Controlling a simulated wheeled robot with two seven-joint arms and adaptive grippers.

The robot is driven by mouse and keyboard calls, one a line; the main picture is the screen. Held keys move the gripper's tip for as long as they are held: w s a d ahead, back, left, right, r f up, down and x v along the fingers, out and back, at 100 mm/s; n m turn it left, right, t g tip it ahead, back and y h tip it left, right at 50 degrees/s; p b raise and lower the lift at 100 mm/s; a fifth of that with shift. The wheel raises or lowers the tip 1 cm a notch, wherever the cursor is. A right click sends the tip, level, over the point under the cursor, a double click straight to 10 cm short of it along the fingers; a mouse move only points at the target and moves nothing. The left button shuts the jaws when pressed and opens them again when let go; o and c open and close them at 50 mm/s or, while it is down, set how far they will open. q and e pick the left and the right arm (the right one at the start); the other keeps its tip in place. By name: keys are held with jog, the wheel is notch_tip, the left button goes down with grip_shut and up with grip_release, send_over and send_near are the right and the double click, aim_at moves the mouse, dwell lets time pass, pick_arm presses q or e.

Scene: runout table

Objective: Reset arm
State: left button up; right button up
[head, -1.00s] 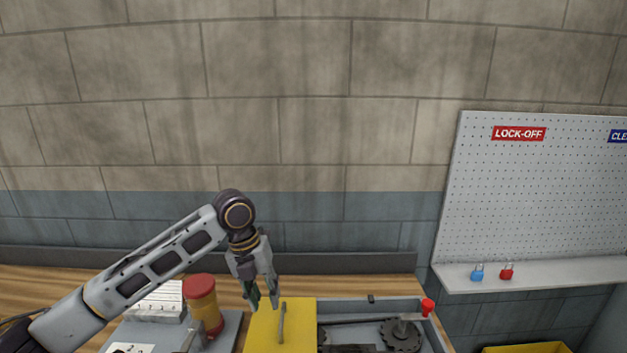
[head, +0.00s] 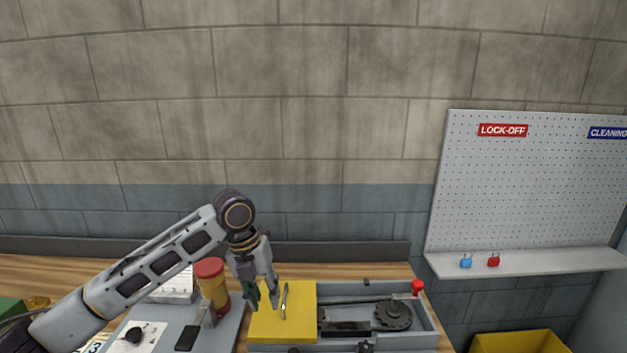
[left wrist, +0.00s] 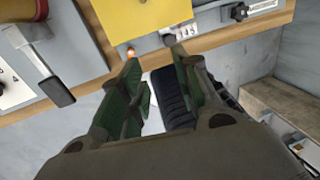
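My left gripper (head: 262,299) hangs from the bent left arm, pointing down, in front of the yellow cover (head: 300,328) with its metal handle. In the left wrist view its two green-padded fingers (left wrist: 163,95) stand apart with nothing between them. The yellow cover also shows at the top of the left wrist view (left wrist: 135,15). My right gripper is in neither view.
A grey tray with a gear (head: 392,315) and a red knob (head: 417,287) lies right of the cover. A red-and-amber cylinder (head: 211,284) and a panel with a dial (head: 133,334) stand left. A pegboard shelf (head: 525,264) holds blue and red padlocks; a yellow bin (head: 518,342) is below.

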pick_arm(q)
jog(key=s+d+f+n+t+h, duration=0.1)
jog(key=s+d+f+n, duration=0.2)
jog(key=s+f+n, duration=0.35)
jog(key=s+d+f+n+t+h, duration=0.1)
jog(key=s+d+f+n, duration=0.2)
jog(key=f+n, duration=0.55)
jog(key=s+a+f+n+t+y, duration=0.1)
jog(key=s+a+f+n+y, duration=0.1)
jog(key=s+a+f+n, duration=0.5)
jog(key=s+a+f+n+t+y, duration=0.1)
jog(key=s+a+n+y, duration=0.1)
jog(key=s+a+n, duration=0.65)
notch_tip(320, 180, down, 33)
jog(key=a+n+g, duration=0.1)
jog(key=n+g, duration=0.1)
jog(key=n, duration=0.1)
jog(key=s+a+f, duration=0.2)
jog(key=s+f, duration=0.8)
jog(key=s, duration=0.1)
jog(key=s+a+f+g, duration=0.1)
jog(key=s+a+f, duration=0.1)
jog(key=s+f, duration=0.8)
jog(key=shift+s+a+f, duration=0.25)
jog(key=shift+s+f, duration=0.15)
jog(key=shift+s, duration=0.2)
